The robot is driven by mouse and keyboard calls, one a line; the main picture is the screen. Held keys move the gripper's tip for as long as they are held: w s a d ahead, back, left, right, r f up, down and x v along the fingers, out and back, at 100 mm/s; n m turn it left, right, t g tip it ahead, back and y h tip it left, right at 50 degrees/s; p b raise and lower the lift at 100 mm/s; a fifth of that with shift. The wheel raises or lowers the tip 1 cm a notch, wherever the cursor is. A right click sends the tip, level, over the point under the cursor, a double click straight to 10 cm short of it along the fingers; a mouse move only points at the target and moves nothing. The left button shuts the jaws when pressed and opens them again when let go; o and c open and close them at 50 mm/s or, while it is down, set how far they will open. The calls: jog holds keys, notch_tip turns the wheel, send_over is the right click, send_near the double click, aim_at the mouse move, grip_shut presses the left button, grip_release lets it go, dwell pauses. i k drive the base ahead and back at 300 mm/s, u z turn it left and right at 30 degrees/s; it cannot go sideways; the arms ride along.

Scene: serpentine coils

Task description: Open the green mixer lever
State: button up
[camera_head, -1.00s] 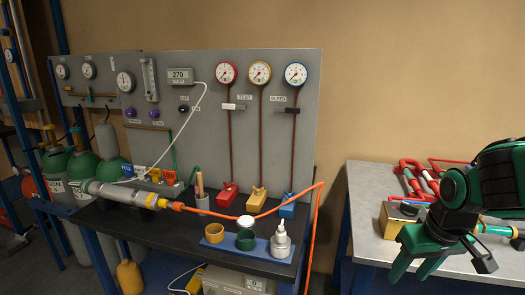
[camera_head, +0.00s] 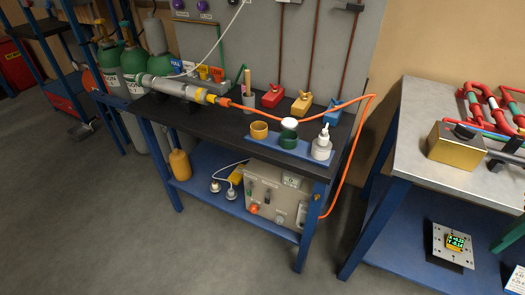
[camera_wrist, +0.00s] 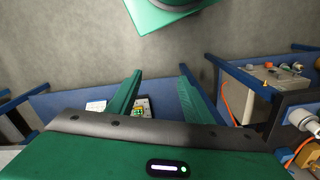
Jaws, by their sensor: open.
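I cannot make out a green mixer lever for certain in either view. Red, white and green pipe coils (camera_head: 490,105) stand on the right-hand bench and are cut off by the right edge of the head view. My gripper (camera_wrist: 158,82) shows in the wrist view with its two green fingers spread apart and nothing between them. It points down past a blue lower shelf (camera_wrist: 70,100) towards the grey floor. In the head view only a green piece, perhaps of my arm, shows at the right edge.
A brass-coloured box (camera_head: 455,148) sits on the right-hand bench (camera_head: 415,165). The black-topped bench (camera_head: 200,115) carries a cylinder, cups and a white bottle (camera_head: 322,146). An orange hose (camera_head: 352,150) hangs off its right end. The floor in front is clear.

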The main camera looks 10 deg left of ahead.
aim_at(248, 191)
jog(key=z, duration=0.85)
jog(key=k, duration=1.25)
jog(key=u, duration=1)
jog(key=i, duration=1)
jog(key=z, duration=0.05)
